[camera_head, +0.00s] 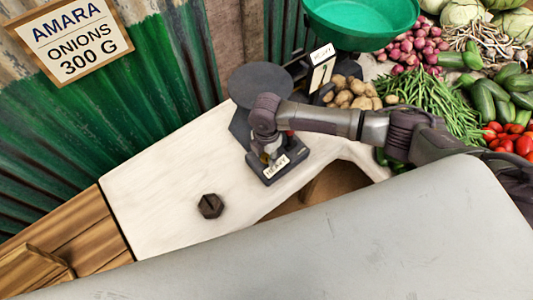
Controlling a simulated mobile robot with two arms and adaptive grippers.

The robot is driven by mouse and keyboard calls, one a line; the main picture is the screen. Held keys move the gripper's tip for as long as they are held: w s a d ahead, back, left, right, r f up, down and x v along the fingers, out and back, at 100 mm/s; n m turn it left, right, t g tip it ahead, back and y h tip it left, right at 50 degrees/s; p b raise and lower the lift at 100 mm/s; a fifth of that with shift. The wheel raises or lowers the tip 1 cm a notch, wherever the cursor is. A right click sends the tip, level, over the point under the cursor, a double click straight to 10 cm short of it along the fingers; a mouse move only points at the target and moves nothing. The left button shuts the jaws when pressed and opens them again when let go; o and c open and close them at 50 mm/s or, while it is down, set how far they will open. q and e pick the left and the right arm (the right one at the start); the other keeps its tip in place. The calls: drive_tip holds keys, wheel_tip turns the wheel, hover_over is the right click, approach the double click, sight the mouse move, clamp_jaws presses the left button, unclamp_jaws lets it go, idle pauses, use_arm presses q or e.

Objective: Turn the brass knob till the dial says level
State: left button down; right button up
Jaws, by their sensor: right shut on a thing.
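The balance stands at the top middle, with a dark round plate (258,84) on its left and a green pan (360,28) on its right. A small white dial card (322,66) between them reads HEAVY at its top, with a small green mark below; the pointer's exact position is too small to tell. My right gripper (269,155) points down at the dark block at the balance's front, shut on the brass knob (264,158), which is mostly hidden by the fingers. The block carries a label (277,167) reading HEAVY. My left gripper is out of view.
A dark hexagonal weight (210,206) lies on the white board (165,190). A sign (75,38) reads AMARA ONIONS 300 G. Potatoes (354,93), green beans (432,103) and other vegetables crowd the right. The board's left part is clear.

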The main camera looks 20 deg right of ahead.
drive_tip(key=o, duration=1.1)
drive_tip(key=shift+o, duration=0.2)
